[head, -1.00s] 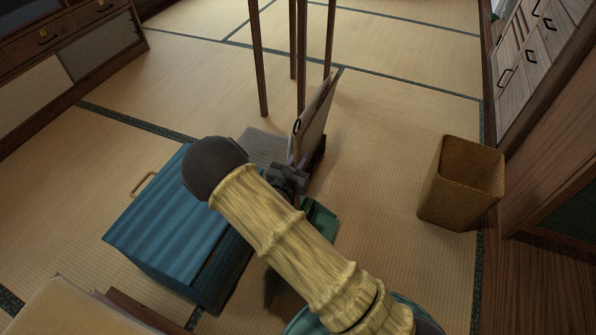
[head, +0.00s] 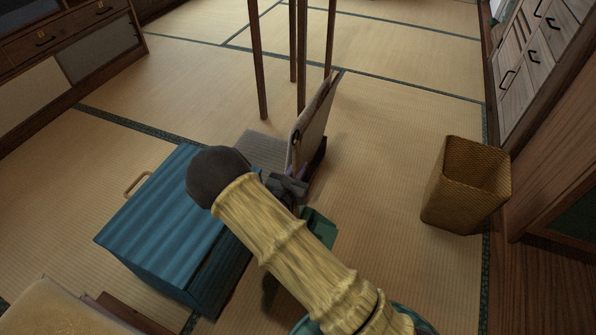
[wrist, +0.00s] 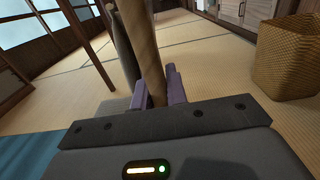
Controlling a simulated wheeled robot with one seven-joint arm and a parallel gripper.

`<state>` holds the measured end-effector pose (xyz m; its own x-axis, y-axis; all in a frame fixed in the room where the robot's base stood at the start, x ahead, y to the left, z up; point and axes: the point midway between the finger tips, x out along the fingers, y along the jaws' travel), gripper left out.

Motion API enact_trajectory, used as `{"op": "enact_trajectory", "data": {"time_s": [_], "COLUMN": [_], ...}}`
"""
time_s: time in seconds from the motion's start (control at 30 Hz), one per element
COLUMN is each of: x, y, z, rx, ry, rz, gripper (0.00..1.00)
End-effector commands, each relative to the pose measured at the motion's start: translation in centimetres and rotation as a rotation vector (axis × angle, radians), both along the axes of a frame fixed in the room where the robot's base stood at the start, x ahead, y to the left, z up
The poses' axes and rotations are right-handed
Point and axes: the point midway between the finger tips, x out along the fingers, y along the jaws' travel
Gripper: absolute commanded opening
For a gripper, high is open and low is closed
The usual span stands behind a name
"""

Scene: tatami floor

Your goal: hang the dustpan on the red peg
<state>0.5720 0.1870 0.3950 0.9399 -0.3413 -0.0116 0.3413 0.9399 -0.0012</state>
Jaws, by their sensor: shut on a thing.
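The dustpan (head: 311,122) looks like a flat, upright beige-grey panel with a dark edge and a small black loop on its left side. My gripper (head: 300,184) is shut on its lower part in the head view, partly hidden behind my arm. In the wrist view the two purple fingers (wrist: 160,92) close around the tan, upright dustpan (wrist: 141,42), with a darker grey part beside it on the left. The dustpan stands clear above the fingers. I cannot make out a red peg in either view.
A blue ribbed chest (head: 160,232) stands left of my arm. Thin dark wooden legs (head: 257,60) rise just beyond the dustpan. A woven basket (head: 465,190) stands at the right, by drawers (head: 535,60). A grey flat patch (head: 258,150) lies behind the chest. Tatami between dustpan and basket is clear.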

Motion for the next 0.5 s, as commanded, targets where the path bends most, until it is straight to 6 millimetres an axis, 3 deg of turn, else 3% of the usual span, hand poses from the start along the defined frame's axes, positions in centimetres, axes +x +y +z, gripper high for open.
{"op": "enact_trajectory", "data": {"time_s": [0.23, 0.27, 0.33, 0.37, 0.5], "x": [0.03, 0.0, 0.0, 0.0, 0.0], "y": [-0.01, 0.0, 0.0, 0.0, 0.0], "z": [-0.18, -0.23, -0.21, -0.21, -0.21], "rx": [-0.001, 0.0, 0.0, 0.0, 0.0], "ry": [-0.002, 0.0, 0.0, 0.0, 0.0], "rz": [0.0, 0.0, 0.0, 0.0, 0.0], "gripper": [0.0, 0.18, 0.32, 0.36, 0.36]}}
